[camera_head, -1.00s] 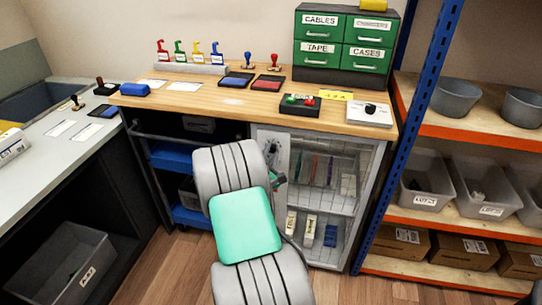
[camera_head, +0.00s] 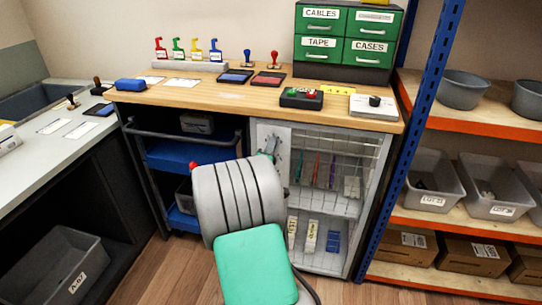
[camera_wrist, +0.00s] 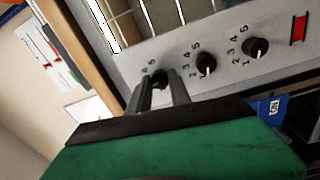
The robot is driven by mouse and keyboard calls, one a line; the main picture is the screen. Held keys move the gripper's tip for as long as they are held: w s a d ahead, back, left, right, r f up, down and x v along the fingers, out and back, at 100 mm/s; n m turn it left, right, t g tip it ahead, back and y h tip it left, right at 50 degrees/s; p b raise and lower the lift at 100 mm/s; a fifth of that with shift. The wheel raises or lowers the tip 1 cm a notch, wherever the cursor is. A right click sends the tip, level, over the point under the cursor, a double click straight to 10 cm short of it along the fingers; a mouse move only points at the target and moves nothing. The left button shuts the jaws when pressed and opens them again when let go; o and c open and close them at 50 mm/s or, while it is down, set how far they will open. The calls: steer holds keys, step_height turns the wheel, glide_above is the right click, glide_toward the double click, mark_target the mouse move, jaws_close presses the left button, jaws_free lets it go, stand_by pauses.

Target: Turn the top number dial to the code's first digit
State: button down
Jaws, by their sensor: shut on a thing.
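The top number dial (camera_wrist: 160,76) is a dark round knob on a grey panel, at the left of a row of three in the wrist view. My gripper (camera_wrist: 163,85) is shut on it, one finger on each side; the fingers hide most of the knob and some digits. The middle dial (camera_wrist: 206,65) and bottom dial (camera_wrist: 256,48) are black with white pointer marks and printed digits around them. In the head view the panel (camera_head: 262,137) is a light strip left of the wire-fronted cabinet (camera_head: 366,165), partly behind my arm.
A red mark (camera_wrist: 299,28) sits past the bottom dial. The wooden counter (camera_head: 220,100) above carries a yellow note (camera_head: 338,90), its writing too small to read, and a button box (camera_head: 301,98). A blue rack post (camera_head: 408,130) stands right of the cabinet.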

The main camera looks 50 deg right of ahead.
steer(key=shift+f+m+b, duration=0.1)
steer(key=shift+m+b, duration=4.7)
steer(key=shift+m, duration=0.2)
steer(key=c, duration=1.2)
jaws_free()
steer(key=p+v, duration=0.1)
steer(key=v, duration=0.6)
steer(key=shift+a, duration=0.45)
